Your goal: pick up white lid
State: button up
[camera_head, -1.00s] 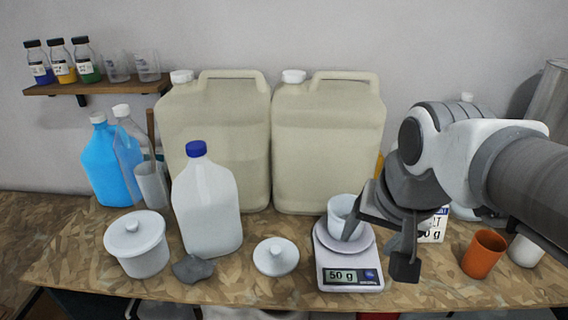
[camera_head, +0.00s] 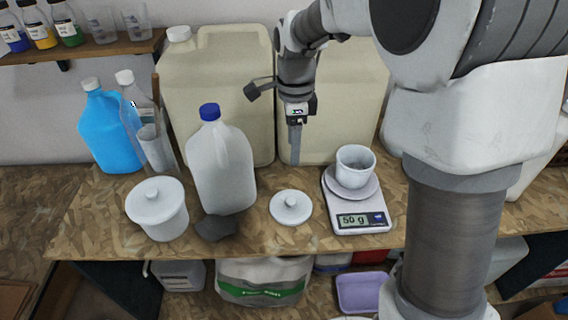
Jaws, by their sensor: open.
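A round white lid (camera_head: 291,207) with a small knob lies flat on the wooden bench, left of the scale. Another white lid with a knob sits on the white tub (camera_head: 158,208) at the left. My gripper (camera_head: 273,122) is open and empty. In the picture it is above the loose lid, in front of the large beige canisters, apart from the lid.
A scale (camera_head: 357,213) reading 50 g bears a white cup (camera_head: 355,166) right of the lid. A white jug (camera_head: 222,165) with a blue cap and a dark grey lump (camera_head: 217,227) stand left of it. Beige canisters (camera_head: 222,100) stand behind.

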send_over(291, 200)
jog(key=f, duration=1.2)
jog(key=shift+w+d+f+p, duration=0.1)
jog(key=shift+w+p, duration=0.2)
jog(key=shift+w, duration=0.05)
jog(key=shift+s+f+p, duration=0.15)
jog(key=shift+f+p, duration=0.1)
jog(key=shift+f, duration=1.1)
jog(key=shift+s+f+p, duration=0.1)
jog(key=shift+f+p, duration=0.1)
jog(key=shift+f, duration=1.15)
grip_shut()
